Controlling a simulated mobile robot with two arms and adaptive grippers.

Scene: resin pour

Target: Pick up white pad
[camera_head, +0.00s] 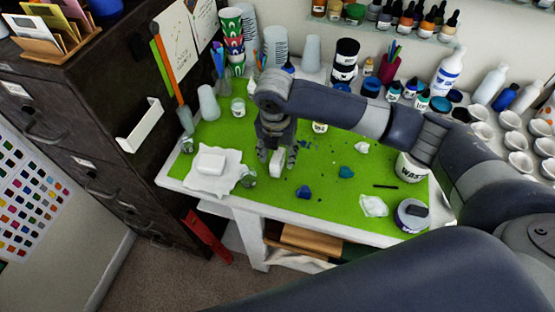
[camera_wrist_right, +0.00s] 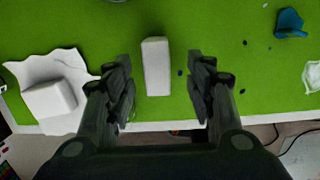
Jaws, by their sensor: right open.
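A small white pad (camera_wrist_right: 156,66), an oblong block with rounded edges, lies on the green mat (camera_wrist_right: 225,115). In the head view this white pad (camera_head: 277,163) shows between the fingers of my right gripper (camera_head: 278,157). My right gripper (camera_wrist_right: 160,88) is open, with one finger on each side of the pad's near end. Gaps show on both sides in the wrist view. A second white block (camera_head: 211,162) rests on a crumpled white sheet (camera_head: 228,184) to the left. My left gripper is not in view.
Blue scraps (camera_head: 303,192) and dark spots dot the mat. A crumpled clear piece (camera_head: 373,206), a dark stick (camera_head: 385,186) and a purple-rimmed tub (camera_head: 411,216) lie at the right. Cups and bottles line the back. The table's front edge (camera_wrist_right: 150,126) is close.

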